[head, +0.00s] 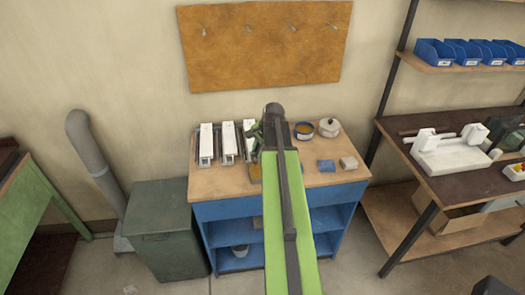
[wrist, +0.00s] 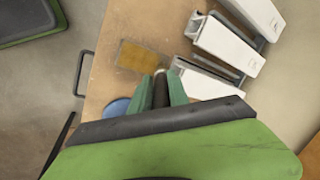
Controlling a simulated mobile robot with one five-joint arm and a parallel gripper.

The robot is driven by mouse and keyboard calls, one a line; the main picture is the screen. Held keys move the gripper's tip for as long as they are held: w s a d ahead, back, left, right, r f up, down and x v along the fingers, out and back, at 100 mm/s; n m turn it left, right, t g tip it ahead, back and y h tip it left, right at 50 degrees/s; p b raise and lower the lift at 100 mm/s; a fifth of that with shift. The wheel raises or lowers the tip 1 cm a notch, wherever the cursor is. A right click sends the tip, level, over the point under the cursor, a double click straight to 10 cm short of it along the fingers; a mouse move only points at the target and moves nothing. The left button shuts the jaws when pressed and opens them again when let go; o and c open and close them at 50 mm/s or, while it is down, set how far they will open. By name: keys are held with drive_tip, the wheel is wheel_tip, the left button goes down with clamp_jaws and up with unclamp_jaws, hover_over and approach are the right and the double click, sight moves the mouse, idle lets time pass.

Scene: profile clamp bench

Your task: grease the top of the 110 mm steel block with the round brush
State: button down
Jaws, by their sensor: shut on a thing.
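My gripper (wrist: 162,88) is shut on a dark, round-handled thing, which I take to be the round brush (wrist: 160,92); its far end is hard to make out. In the head view my gripper (head: 257,136) is over the bench, beside the rightmost of three pale blocks. These blocks (head: 206,140), (head: 229,138), (head: 248,134) lie side by side in grey holders at the back left of the bench. An open tin (head: 304,129) stands to the right.
The blue bench (head: 228,210) also carries a lidded pot (head: 329,127), a blue cloth (head: 326,166), a pale block-like thing (head: 349,163) and a brownish-yellow pad (wrist: 143,56). A dark green bin (head: 168,215) stands left.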

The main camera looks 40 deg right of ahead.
drive_tip(key=shift+w+a, duration=0.6)
drive_tip(key=shift+a, duration=0.3)
drive_tip(key=shift+d, duration=0.1)
drive_tip(key=shift+s+d, duration=0.6)
drive_tip(key=shift+d, duration=0.25)
drive_tip(key=shift+s+d, duration=0.6)
drive_tip(key=shift+d, duration=0.2)
drive_tip(key=shift+w+a, duration=1.2)
drive_tip(key=shift+a, duration=0.55)
drive_tip(key=s+d, duration=0.2)
drive_tip(key=d, duration=0.1)
drive_tip(key=shift+s+d, duration=0.2)
drive_tip(key=shift+d, duration=0.05)
